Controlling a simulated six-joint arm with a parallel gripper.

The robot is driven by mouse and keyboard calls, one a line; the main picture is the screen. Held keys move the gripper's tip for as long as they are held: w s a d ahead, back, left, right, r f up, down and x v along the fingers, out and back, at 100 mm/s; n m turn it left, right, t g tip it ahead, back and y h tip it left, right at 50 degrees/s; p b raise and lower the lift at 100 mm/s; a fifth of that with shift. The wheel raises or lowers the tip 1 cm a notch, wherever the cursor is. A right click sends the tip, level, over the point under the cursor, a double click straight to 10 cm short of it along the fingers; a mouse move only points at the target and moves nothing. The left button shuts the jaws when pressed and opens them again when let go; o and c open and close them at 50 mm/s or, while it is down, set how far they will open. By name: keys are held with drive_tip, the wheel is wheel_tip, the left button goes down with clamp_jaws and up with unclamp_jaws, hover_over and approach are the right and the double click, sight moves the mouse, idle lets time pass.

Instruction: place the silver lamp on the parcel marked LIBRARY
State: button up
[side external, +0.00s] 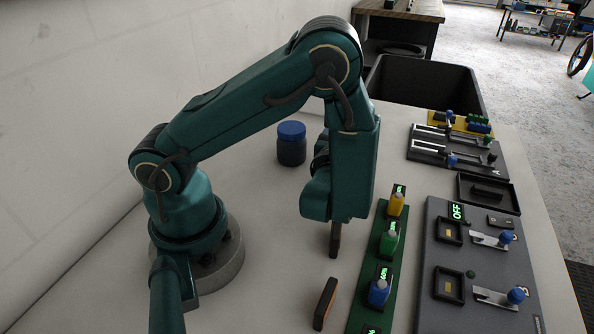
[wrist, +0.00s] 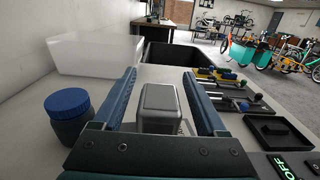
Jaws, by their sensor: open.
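My gripper (wrist: 159,75) is open in the wrist view, with one blue finger on each side. A silver, rounded, box-shaped thing that looks like the silver lamp (wrist: 160,103) shows between the fingers, with a gap on each side. A thin wire or bracket is at its lower right. In the side external view my gripper (side external: 335,240) hangs low over the pale bench, left of the green strip, and the lamp cannot be made out there. No parcel marked LIBRARY can be made out in either view.
A blue-lidded jar (side external: 291,143) stands behind my arm. A translucent box (wrist: 95,55) and a black bin (side external: 425,85) are farther back. An orange-black block (side external: 325,303) is in front.

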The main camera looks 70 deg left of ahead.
drive_tip(key=v, duration=1.2)
drive_tip(key=s+a+n+g+h, duration=0.3)
drive_tip(key=s+a+n+g, duration=0.3)
drive_tip(key=s+n+g, duration=0.7)
drive_tip(key=w+d+r+n+t+h, duration=0.4)
drive_tip(key=d+n+h, duration=0.4)
drive_tip(key=n, duration=0.6)
drive_tip(key=shift+w+r+t+h, duration=0.35)
drive_tip(key=shift+w+t+h, duration=0.25)
drive_tip(key=shift+t+h, duration=0.3)
